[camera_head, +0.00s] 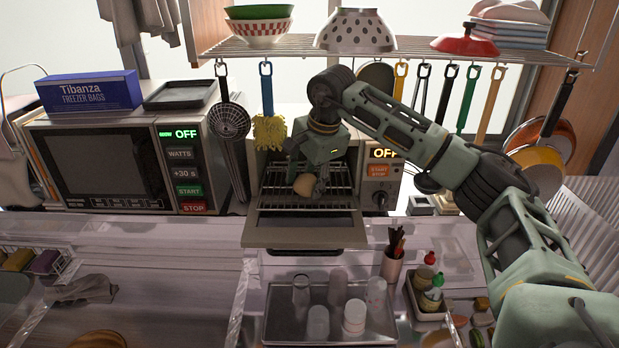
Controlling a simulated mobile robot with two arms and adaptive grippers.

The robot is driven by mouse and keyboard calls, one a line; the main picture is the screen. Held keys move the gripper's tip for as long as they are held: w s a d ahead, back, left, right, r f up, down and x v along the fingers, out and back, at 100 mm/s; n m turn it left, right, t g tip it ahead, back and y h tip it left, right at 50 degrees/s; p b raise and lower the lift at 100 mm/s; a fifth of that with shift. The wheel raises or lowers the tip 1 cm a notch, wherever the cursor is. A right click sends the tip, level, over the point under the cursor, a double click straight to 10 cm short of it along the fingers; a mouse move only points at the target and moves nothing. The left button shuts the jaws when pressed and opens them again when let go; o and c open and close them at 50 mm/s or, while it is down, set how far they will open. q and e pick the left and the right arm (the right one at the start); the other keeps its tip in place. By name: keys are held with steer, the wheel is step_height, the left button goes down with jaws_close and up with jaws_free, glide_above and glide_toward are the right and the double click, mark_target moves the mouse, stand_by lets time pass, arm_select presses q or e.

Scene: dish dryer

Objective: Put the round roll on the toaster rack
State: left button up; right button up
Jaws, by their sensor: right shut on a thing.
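The toaster oven (265,186) stands on the counter with its door (305,237) lowered open, and its wire rack (340,193) shows inside. My right gripper (307,180) reaches down into the open front of the toaster. It is shut on the round roll (303,185), a small tan bun at the rack's level. Part of the roll is hidden by the fingers, and I cannot tell whether it touches the rack. My left gripper is not in view.
A microwave (105,170) stands left of the toaster. Utensils, including a yellow duster (269,132), hang from the shelf (400,50) above. A tray (275,320) of glasses and a condiment holder (428,304) are in front. My right arm spans the right side.

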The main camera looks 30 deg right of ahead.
steer(key=shift+w+d+f+p, duration=0.15)
steer(key=shift+w+f+p, duration=0.1)
steer(key=shift+f+p, duration=0.05)
steer(key=shift+f, duration=0.5)
steer(key=shift+s, duration=0.1)
steer(key=o, duration=0.8)
steer(key=shift+f, duration=0.15)
